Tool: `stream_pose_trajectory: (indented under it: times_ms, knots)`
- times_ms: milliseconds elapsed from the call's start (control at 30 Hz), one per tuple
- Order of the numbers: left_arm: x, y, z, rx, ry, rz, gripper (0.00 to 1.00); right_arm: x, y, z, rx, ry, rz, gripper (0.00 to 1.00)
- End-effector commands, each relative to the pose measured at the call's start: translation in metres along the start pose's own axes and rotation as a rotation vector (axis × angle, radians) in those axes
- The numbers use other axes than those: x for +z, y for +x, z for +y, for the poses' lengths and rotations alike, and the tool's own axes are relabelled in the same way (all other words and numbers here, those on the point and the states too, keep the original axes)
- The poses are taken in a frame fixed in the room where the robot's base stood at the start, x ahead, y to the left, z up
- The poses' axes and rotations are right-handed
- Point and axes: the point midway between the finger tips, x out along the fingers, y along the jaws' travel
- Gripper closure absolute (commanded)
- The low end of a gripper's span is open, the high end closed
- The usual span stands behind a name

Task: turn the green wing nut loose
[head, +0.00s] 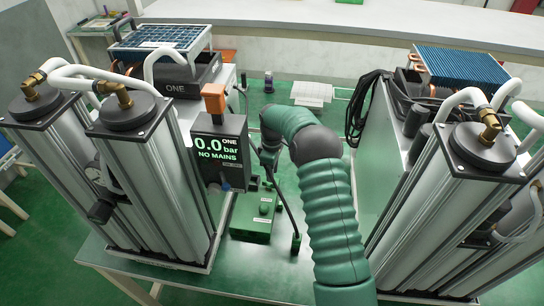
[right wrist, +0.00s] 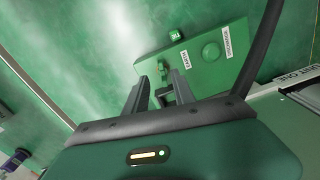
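A green box (head: 250,223) sits on the green bench between the two units; it also shows in the right wrist view (right wrist: 225,65), with EARTH and DISCHARGE labels and a round green knob (right wrist: 210,51). A small bright green piece (right wrist: 175,35) stands at its edge; I cannot tell if it is the wing nut. My right gripper (head: 267,160) points down behind the box. In the right wrist view its two fingers (right wrist: 159,78) are apart, with small dark parts near the tips that I cannot identify. My left gripper is out of view.
Tall silver column units stand left (head: 150,180) and right (head: 430,220). A display (head: 220,150) reading 0.0 bar, NO MAINS hangs on the left one. A black lead (head: 289,205) runs down beside the box. The bench front (head: 245,275) is clear.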

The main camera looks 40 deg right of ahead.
Motion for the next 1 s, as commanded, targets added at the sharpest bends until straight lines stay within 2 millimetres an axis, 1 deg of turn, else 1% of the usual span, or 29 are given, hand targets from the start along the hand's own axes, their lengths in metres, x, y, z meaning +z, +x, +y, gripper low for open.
stream_pose_trajectory:
  times_ms: [33,200,300,400,533,1000]
  knots:
    - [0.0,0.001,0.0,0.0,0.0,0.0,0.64,-0.001,-0.016,0.002,0.005,0.0,0.003,0.69]
    - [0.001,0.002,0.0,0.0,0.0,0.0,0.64,-0.001,-0.065,0.002,0.004,-0.001,0.002,0.69]
    - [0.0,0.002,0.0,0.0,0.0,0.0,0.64,-0.001,-0.088,0.002,0.003,-0.001,0.002,0.69]
    - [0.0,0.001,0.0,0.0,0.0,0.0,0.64,-0.001,-0.101,0.003,0.001,-0.001,0.001,0.69]
    - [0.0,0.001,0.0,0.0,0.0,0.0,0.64,-0.001,-0.109,0.002,-0.001,-0.001,0.001,0.69]
    - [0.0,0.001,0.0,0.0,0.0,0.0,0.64,-0.001,-0.109,0.002,-0.001,-0.001,0.0,0.69]
